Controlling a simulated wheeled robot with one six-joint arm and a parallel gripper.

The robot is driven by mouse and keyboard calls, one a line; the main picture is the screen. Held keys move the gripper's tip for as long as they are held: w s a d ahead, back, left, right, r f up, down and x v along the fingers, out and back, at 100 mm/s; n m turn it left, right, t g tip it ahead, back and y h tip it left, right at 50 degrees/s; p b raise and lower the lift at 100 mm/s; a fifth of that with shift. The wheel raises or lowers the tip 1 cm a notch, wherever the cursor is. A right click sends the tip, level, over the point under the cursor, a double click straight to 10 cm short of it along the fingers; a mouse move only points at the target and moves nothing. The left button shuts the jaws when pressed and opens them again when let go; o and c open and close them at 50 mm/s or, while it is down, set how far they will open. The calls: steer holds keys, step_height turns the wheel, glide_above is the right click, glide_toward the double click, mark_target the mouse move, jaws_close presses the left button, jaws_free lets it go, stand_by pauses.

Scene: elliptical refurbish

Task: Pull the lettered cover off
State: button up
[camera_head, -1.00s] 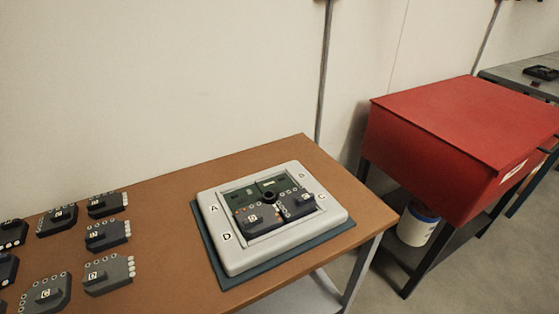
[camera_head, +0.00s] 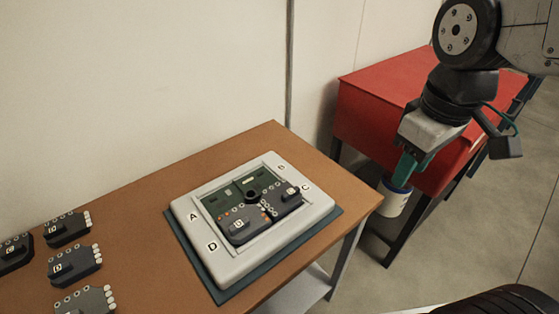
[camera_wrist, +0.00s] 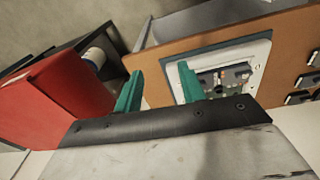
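The lettered cover looks like a pale grey rounded frame (camera_head: 204,233) with A, D and C readable on its rim and a fourth letter too small to read. It lies flat on a dark blue-green base (camera_head: 222,297) on the brown table, around a green board (camera_head: 228,199). Two dark modules (camera_head: 250,228) and a black round knob (camera_head: 251,196) sit inside its opening. The frame also shows in the wrist view (camera_wrist: 262,58), beyond the right finger. My gripper (camera_head: 403,172) hangs right of the table, apart from the frame. In the wrist view its teal fingers (camera_wrist: 158,82) are spread and empty.
Several dark lettered modules (camera_head: 75,265) lie on the brown table (camera_head: 140,240) at the left. A red box-like cabinet (camera_head: 375,90) on a dark stand is behind my arm, with a white bucket (camera_head: 397,203) below.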

steer(key=w+a+f+n, duration=0.5)
steer(key=w+a+n, duration=0.4)
steer(key=n, duration=0.2)
steer(key=n+g, duration=0.1)
steer(key=n, duration=0.7)
glide_above(290, 191)
step_height(290, 191, down, 6)
steer(key=shift+s, duration=0.1)
step_height(290, 191, down, 7)
steer(key=shift+r, duration=0.2)
steer(key=shift+f, duration=0.6)
jaws_close()
